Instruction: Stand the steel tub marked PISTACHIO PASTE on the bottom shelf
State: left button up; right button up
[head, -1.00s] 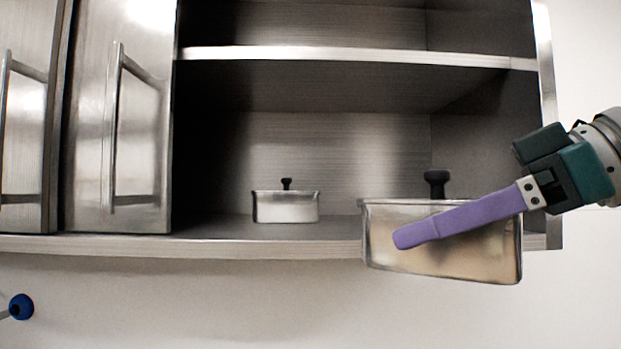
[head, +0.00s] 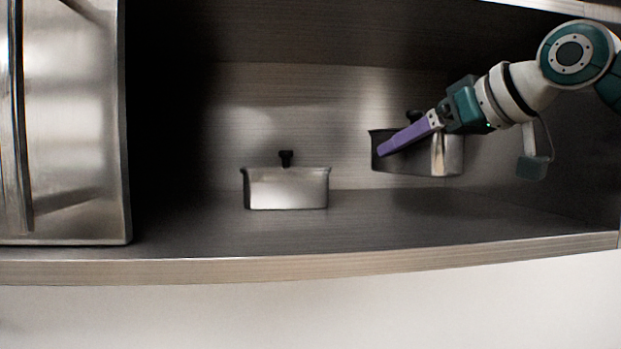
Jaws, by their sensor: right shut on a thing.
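A steel tub (head: 448,158) with a black knob on its lid is held by my right gripper (head: 392,146), whose purple finger lies along the tub's near side. The tub is inside the cabinet, above the bottom shelf (head: 400,228), at the right; a dark patch shows on the shelf below it, and its base looks apart from the shelf. No marking is readable, so I cannot confirm PISTACHIO PASTE. My left gripper is not in view.
A second steel tub (head: 288,189) with a black knob stands on the bottom shelf, left of the held one. An upper shelf (head: 560,9) runs above. Bare shelf lies in front of and between the tubs.

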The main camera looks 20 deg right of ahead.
aim_at(454, 167)
jog(key=shift+f+p, duration=0.3)
jog(key=shift+f, duration=0.4)
notch_tip(454, 167, down, 4)
jog(key=shift+r+p, duration=0.15)
jog(key=shift+p, duration=0.9)
jog(key=shift+f, duration=0.25)
jog(key=o, duration=1.6)
jog(key=shift+f, duration=0.1)
jog(key=shift+c, duration=0.2)
jog(key=shift+s+r, duration=0.2)
jog(key=shift+r, duration=0.05)
jog(key=p+v, duration=0.4)
jog(key=v, duration=0.5)
jog(key=shift+s+p, duration=0.15)
jog(key=shift+p, duration=0.2)
jog(key=shift+p+v, duration=0.6)
jog(key=shift+v, duration=0.35)
jog(key=shift+s+d, duration=0.1)
jog(key=shift+s, duration=0.1)
